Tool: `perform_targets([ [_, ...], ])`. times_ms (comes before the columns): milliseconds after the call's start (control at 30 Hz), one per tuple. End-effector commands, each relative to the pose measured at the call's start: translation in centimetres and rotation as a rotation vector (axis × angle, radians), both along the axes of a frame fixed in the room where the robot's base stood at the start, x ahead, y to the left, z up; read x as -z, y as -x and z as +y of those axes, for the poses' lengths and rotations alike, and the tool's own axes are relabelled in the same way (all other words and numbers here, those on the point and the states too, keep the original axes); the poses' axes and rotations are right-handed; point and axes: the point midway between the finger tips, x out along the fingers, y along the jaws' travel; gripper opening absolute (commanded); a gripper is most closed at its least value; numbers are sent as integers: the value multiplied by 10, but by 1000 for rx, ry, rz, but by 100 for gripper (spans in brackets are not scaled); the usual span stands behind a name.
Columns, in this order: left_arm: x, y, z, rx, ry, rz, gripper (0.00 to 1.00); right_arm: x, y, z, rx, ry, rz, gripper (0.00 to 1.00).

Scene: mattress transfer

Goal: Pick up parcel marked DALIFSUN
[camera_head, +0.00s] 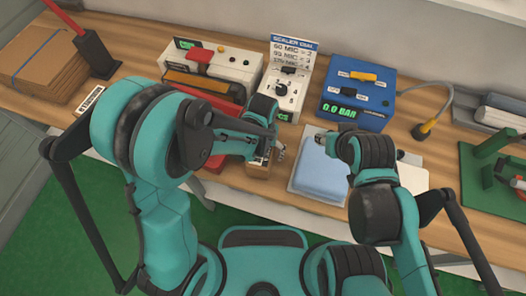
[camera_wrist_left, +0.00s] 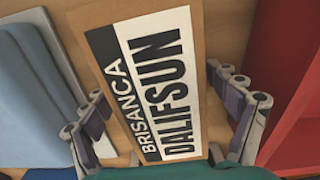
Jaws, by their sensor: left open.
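The parcel marked DALIFSUN is a brown box with a black and white label reading BRISANCA DALIFSUN. It fills the middle of the left wrist view (camera_wrist_left: 195,30), and a small part of it shows in the head view (camera_head: 258,169) below my left gripper (camera_head: 270,146). My left gripper is open, with one finger on each side of the parcel in the left wrist view. Most of the parcel is hidden by the gripper in the head view. My right gripper (camera_head: 324,139) is over the pale blue folded mattress (camera_head: 318,172); its jaws are too small to judge.
A red tray (camera_head: 214,162) lies left of the parcel. Behind stand a white sealer (camera_head: 237,66), a dial unit (camera_head: 284,93) and a blue pump box (camera_head: 357,98). Brown cardboard (camera_head: 42,66) is at far left, a green stand (camera_head: 484,179) at right.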

Motion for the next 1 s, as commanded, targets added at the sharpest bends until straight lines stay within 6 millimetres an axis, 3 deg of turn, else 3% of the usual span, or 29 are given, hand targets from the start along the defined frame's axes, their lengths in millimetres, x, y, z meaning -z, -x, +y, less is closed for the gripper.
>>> perform_targets([
  [33,0,0,0,0,0,0,83,0,0,0,0,0,0,40],
  [200,0,0,0,0,0,0,38,0,0,0,0,0,0,40],
  [300,-1,0,0,0,0,0,18,0,0,0,0,0,0,40],
  [667,-7,0,0,0,0,0,18,-4,0,0,0,0,0,40],
  [900,-45,0,0,0,0,0,18,-21,0,0,0,0,0,40],
  [1000,-57,19,-12,7,0,0,18,-26,0,0,0,0,0,40],
])
